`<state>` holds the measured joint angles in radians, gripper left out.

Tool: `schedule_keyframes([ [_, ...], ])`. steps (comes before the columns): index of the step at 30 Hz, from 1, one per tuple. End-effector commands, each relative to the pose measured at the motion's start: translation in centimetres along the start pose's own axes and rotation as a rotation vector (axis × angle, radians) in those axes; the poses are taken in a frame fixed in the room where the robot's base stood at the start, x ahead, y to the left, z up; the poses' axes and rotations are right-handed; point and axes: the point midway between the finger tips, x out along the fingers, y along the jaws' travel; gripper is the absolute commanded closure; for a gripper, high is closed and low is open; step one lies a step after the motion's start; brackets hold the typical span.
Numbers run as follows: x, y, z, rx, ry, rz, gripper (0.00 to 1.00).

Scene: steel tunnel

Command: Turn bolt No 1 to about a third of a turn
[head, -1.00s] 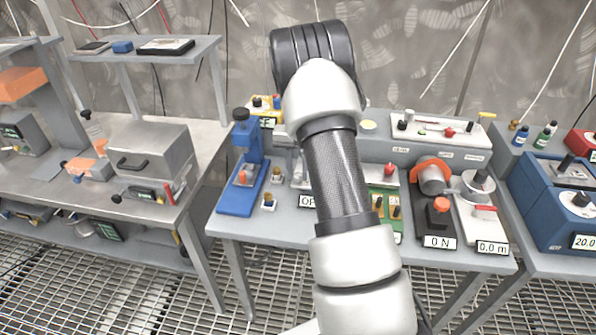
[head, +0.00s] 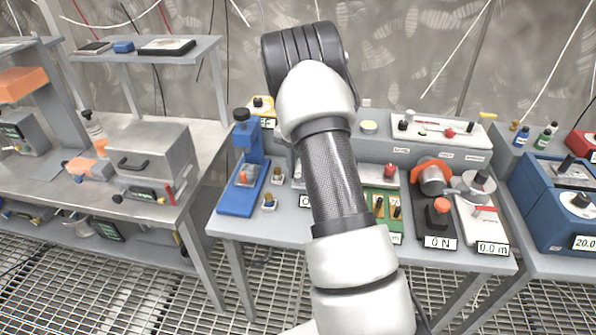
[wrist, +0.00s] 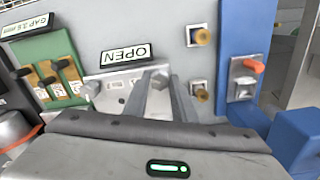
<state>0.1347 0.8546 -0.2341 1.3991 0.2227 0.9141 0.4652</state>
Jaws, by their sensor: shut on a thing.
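In the wrist view my gripper (wrist: 163,88) reaches over a pale panel (wrist: 118,88), its two grey fingers close together. A grey bolt head (wrist: 160,77) sits between the fingertips, and the gripper is shut on it. A second hex bolt head (wrist: 95,88) stands on the same panel, apart from the fingers. I cannot read a number that tells which bolt is No 1. In the head view my arm hides the gripper and both bolts.
A green board (wrist: 55,70) with brass switches adjoins the panel. It also shows in the head view (head: 383,212). A blue press (head: 238,200) and small brass-knobbed switches (head: 269,204) stand left of my arm. An orange-topped device (head: 437,215) stands to the right.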

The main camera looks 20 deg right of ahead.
Motion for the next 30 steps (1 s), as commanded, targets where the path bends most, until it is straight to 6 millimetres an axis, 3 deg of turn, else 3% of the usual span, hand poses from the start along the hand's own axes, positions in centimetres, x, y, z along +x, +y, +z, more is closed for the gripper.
schedule_keyframes([
  [4, -0.1, 0.0, -0.1, -0.001, 0.002, -0.001, 0.98],
  [5, -0.1, 0.0, -0.1, -0.001, 0.002, -0.001, 0.71],
  [8, -0.1, 0.0, -0.1, -0.001, 0.002, -0.001, 0.57],
  [20, -0.9, -0.1, -0.1, -0.001, 0.002, -0.001, 0.57],
  [30, -8.3, -0.1, -0.1, -0.002, 0.005, -0.004, 0.57],
])
